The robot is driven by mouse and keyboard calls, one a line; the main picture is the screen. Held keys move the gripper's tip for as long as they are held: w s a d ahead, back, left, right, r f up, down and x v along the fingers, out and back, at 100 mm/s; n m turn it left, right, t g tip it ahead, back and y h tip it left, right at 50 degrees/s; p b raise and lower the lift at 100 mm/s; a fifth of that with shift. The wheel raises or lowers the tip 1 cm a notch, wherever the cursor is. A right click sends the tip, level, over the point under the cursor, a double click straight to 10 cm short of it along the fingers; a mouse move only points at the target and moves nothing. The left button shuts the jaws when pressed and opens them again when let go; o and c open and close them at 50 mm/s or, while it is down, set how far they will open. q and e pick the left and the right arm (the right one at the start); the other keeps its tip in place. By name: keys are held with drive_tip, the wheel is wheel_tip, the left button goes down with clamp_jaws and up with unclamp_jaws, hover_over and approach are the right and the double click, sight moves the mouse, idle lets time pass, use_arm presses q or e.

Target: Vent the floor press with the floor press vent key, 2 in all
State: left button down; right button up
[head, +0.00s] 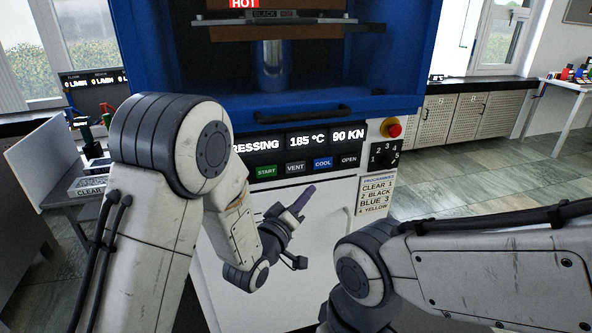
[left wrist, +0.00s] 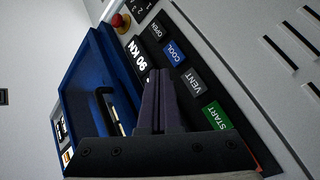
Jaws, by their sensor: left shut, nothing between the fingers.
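The floor press (head: 385,60) is a blue-framed machine on a white cabinet. Its display (head: 312,140) reads "RESSING", 185 °C and 90 KN, the first word partly hidden by my left arm. The grey vent key (head: 295,168) sits between the green START and blue COOL keys; in the left wrist view the vent key (left wrist: 194,82) is just right of my fingertips. My left gripper (head: 304,197) is shut and empty, below and in front of the key row, apart from it in the head view. In the left wrist view its closed fingers (left wrist: 158,80) point toward the panel. My right gripper is out of view.
The OPEN key (head: 348,160), a red knob (head: 394,130) and a numbered dial (head: 384,154) are to the right. A black handle (head: 303,115) juts out above the display. A side table with a tray (head: 88,186) stands left. Open floor lies right.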

use_arm(q)
drive_tip(key=p, duration=0.1)
approach(301, 165)
drive_tip(key=shift+s+d+x, duration=0.1)
drive_tip(key=shift+d+x, duration=0.05)
drive_tip(key=shift+x, duration=0.7)
drive_tip(key=shift+s+d+x, duration=0.1)
drive_tip(key=shift+d+x, duration=0.05)
drive_tip(key=shift+x, duration=0.7)
drive_tip(key=shift+s+d+x, duration=0.1)
drive_tip(key=shift+d+x, duration=0.1)
drive_tip(key=shift+x, duration=0.65)
drive_tip(key=shift+w, duration=0.2)
drive_tip(key=shift+w+a, duration=0.1)
drive_tip(key=shift+w, duration=0.15)
drive_tip(key=shift+w+a, duration=0.15)
drive_tip(key=shift+w, duration=0.2)
idle(0.6)
drive_tip(key=shift+s, duration=0.1)
drive_tip(key=shift+s+d+b, duration=0.3)
drive_tip(key=shift+s+b, duration=0.05)
drive_tip(key=shift+s, duration=0.35)
